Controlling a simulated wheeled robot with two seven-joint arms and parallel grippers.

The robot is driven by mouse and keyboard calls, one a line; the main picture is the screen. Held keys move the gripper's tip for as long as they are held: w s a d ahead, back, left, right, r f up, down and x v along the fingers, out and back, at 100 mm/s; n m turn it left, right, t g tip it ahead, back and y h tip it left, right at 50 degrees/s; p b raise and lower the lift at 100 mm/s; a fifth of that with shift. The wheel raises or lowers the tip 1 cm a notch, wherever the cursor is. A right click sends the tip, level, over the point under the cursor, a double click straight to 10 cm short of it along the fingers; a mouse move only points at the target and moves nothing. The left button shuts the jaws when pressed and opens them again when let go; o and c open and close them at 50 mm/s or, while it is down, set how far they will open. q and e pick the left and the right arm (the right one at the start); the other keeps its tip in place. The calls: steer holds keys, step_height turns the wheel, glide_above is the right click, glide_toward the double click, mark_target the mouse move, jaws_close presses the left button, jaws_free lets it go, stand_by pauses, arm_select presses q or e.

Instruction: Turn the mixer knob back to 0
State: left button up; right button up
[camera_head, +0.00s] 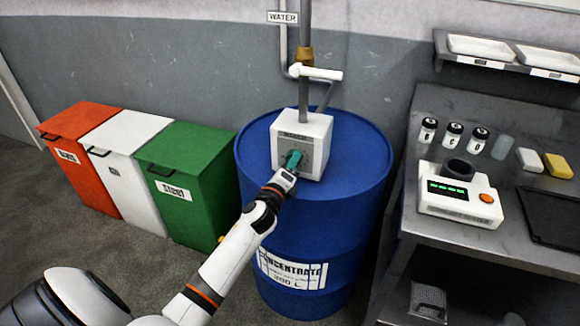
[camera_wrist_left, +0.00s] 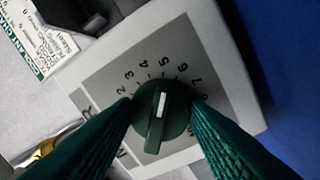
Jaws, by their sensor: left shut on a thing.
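The mixer is a white-grey box (camera_head: 316,128) on top of the blue concentrate drum (camera_head: 318,225). Its dark green knob (camera_wrist_left: 155,135) sits on a grey dial (camera_wrist_left: 150,72) with printed numbers; 2 to 8 can be read. The knob's white mark points up in the left wrist view, roughly toward 5. My left gripper (camera_head: 291,163) is at the mixer's front face, and its green fingers (camera_wrist_left: 161,108) are shut on the knob, one on each side. The 0 mark is not readable, and the fingers hide the lower dial. My right gripper is not in view.
Pipes (camera_head: 304,85) rise from the mixer under a WATER sign (camera_head: 283,18). Orange, white and green bins (camera_head: 185,165) stand left of the drum. At right, a metal bench (camera_head: 440,120) carries a white device (camera_head: 460,205), several small bottles and a dark tray (camera_head: 552,215).

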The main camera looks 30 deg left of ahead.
arm_select(q)
steer(key=n, duration=0.7)
steer(key=shift+y, duration=0.3)
steer(key=n, duration=0.3)
steer(key=shift+d+n, duration=0.1)
steer(key=shift+n, duration=0.3)
steer(key=n+p, duration=0.1)
steer(key=n, duration=0.2)
steer(key=shift+g+y, duration=0.3)
steer(key=n+p, duration=0.2)
steer(key=n, duration=0.4)
steer(key=shift+r+n+p, duration=0.15)
steer(key=shift+n+p, duration=0.15)
steer(key=n+p, duration=0.1)
steer(key=n, duration=0.3)
steer(key=shift+g+p, duration=0.4)
steer(key=shift+n+p, duration=0.5)
steer(key=shift+n, duration=1)
